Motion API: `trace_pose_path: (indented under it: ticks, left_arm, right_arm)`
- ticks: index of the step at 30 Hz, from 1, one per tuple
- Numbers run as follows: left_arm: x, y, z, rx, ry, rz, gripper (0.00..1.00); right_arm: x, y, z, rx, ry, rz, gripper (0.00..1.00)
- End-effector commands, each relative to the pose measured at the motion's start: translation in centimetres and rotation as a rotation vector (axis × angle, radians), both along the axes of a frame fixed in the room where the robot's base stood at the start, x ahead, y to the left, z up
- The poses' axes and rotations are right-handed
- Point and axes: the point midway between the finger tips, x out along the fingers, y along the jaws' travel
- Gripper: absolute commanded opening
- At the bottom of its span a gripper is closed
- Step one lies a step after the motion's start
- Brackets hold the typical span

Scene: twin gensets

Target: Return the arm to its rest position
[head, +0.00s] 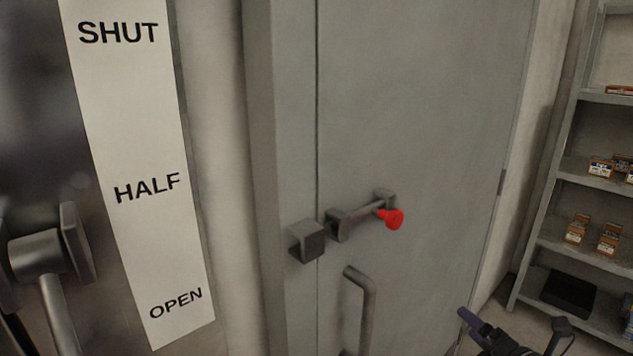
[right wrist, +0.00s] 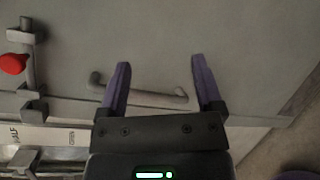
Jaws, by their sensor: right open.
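My right gripper (head: 512,322) is low at the right in the head view, in front of the grey door (head: 430,130), partly cut off by the bottom edge. In the right wrist view the right gripper (right wrist: 160,75) has its two purple fingers spread apart with nothing held between them. The door's bent pull handle (right wrist: 150,97) shows beyond the fingers; whether they are near it in depth I cannot tell. My left gripper is not in view.
A sliding bolt with a red knob (head: 393,218) is on the door, above the pull handle (head: 362,300). A metal lever (head: 42,255) stands left beside a white SHUT/HALF/OPEN plate (head: 130,130). Shelves (head: 560,228) with small boxes stand at right.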

Motion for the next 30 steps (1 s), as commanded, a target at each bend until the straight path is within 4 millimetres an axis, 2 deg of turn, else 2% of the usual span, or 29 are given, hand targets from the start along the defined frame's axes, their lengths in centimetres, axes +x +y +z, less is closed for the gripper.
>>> trace_pose_path:
  ticks: [1, 2, 3, 4, 6, 8, 9, 11, 12, 15, 18, 21, 24, 30]
  left_arm:
    - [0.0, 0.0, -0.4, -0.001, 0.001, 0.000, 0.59]
    - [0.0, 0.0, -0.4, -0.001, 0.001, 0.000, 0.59]
    - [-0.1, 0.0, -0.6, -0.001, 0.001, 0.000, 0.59]
    - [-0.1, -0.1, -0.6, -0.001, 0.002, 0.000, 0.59]
    - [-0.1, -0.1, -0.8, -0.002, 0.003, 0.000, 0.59]
    - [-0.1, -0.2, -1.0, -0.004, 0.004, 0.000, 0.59]
    - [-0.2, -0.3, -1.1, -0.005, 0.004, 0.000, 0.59]
    - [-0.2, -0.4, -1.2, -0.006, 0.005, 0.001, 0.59]
    - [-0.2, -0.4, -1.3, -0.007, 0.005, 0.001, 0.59]
    - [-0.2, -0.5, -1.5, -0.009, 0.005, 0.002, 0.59]
    - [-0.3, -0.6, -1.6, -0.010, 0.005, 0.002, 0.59]
    - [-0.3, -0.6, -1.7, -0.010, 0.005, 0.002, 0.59]
    - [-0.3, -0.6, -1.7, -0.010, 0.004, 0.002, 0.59]
    - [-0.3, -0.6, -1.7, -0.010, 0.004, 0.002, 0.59]
  right_arm:
    - [-1.2, -0.7, -5.3, 0.160, 0.119, -0.104, 0.84]
    - [-2.3, -1.2, -8.4, 0.258, 0.191, -0.175, 0.84]
    - [-4.0, -1.5, -12.3, 0.381, 0.284, -0.271, 0.84]
    - [-5.5, -1.5, -15.2, 0.467, 0.350, -0.343, 0.84]
    - [-9.7, -1.2, -21.4, 0.650, 0.497, -0.517, 0.84]
    - [-14.0, -0.3, -26.2, 0.788, 0.615, -0.671, 0.84]
    - [-17.1, 0.4, -29.1, 0.870, 0.688, -0.777, 0.84]
    - [-22.1, 2.1, -32.9, 0.983, 0.794, -0.940, 0.84]
    - [-25.6, 3.3, -35.0, 1.046, 0.859, -1.050, 0.84]
    - [-33.6, 6.7, -38.5, 1.166, 0.991, -1.305, 0.84]
    - [-39.6, 9.5, -40.0, 1.230, 1.076, -1.503, 0.84]
    - [-42.9, 11.2, -40.4, 1.258, 1.119, -1.616, 0.84]
    - [-43.9, 11.7, -40.5, 1.266, 1.130, -1.656, 0.84]
    - [-43.9, 11.6, -40.5, 1.265, 1.128, -1.654, 0.84]
